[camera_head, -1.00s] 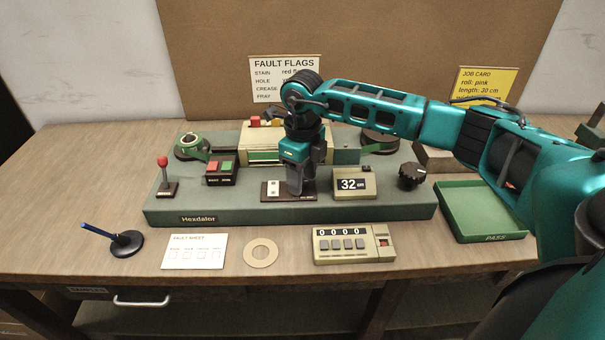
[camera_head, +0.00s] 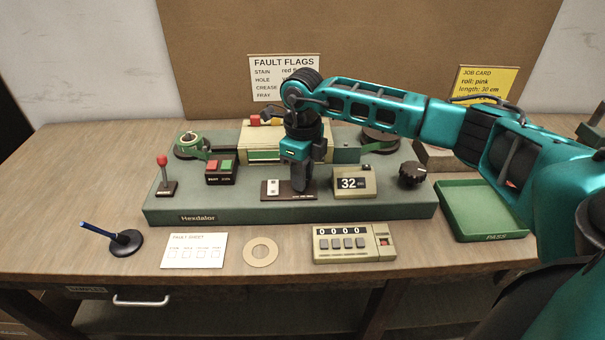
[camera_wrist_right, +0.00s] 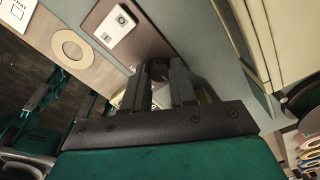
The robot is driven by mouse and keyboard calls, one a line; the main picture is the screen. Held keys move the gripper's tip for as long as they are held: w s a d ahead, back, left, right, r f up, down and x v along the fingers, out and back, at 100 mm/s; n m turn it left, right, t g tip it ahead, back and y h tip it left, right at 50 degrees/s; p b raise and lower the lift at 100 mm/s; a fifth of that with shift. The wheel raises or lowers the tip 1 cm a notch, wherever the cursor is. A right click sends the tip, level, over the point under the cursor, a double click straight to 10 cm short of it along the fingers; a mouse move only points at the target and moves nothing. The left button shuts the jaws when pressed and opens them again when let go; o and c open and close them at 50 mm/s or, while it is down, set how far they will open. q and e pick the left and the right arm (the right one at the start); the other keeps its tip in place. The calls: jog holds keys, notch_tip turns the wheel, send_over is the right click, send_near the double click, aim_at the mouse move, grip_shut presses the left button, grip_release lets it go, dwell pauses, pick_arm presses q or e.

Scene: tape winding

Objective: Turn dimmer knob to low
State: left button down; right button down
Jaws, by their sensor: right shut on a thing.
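My right gripper (camera_head: 300,190) points down at the brown switch plate (camera_head: 270,196) on the grey-green machine base. In the right wrist view my right gripper (camera_wrist_right: 160,72) is shut on a small dark round knob (camera_wrist_right: 159,68), with one finger on each side. The knob stands on the brown plate beside a white two-part switch (camera_wrist_right: 114,24). In the head view the fingers hide the knob. Its pointer mark cannot be made out. My left gripper is not in view.
The length display (camera_head: 353,182) reading 32 stands just right of the gripper. A larger black knob (camera_head: 411,176) is farther right, beside the green tray (camera_head: 485,211). A counter (camera_head: 353,244) and cardboard ring (camera_head: 260,252) lie in front.

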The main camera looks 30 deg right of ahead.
jog(key=n+b, duration=0.2)
jog(key=n, duration=0.3)
jog(key=n+b, duration=0.1)
jog(key=n, duration=0.2)
jog(key=shift+n, duration=0.3)
jog(key=n+b, duration=0.1)
jog(key=n, duration=0.2)
jog(key=shift+n, duration=0.3)
jog(key=n+b, duration=0.1)
jog(key=n, duration=0.2)
jog(key=shift+n, duration=0.9)
jog(key=shift+r, duration=0.1)
jog(key=c, duration=0.9)
grip_release()
